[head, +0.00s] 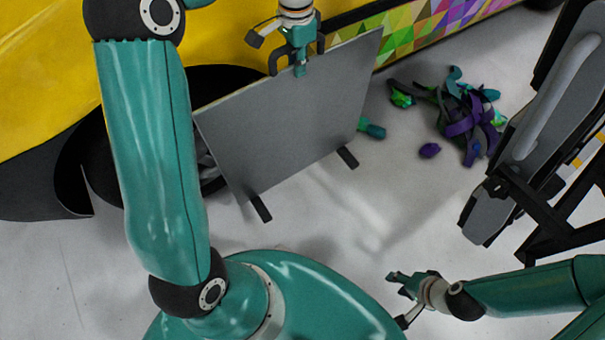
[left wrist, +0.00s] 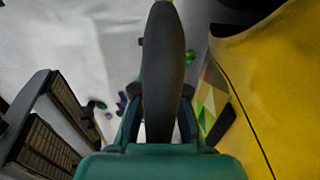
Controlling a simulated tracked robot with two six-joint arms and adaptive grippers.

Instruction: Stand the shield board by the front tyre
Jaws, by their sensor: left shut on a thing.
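The grey shield board (head: 290,120) is upright but slanted in the head view, with two dark feet at its lower edge. My left gripper (head: 298,66) is shut on its top edge. The board stands beside the yellow car, in front of the front tyre (head: 98,155), and partly hides the wheel. I cannot tell whether the feet touch the floor. In the left wrist view, a long dark shape lies between the fingers of my left gripper (left wrist: 162,125). My right gripper (head: 398,299) is open and empty, low over the floor.
The yellow car (head: 225,35) with a colourful triangle pattern fills the back. A heap of purple, green and teal scraps (head: 465,118) lies on the floor right of the board. A dark-framed rack (head: 555,130) stands at the right. The floor before the board is clear.

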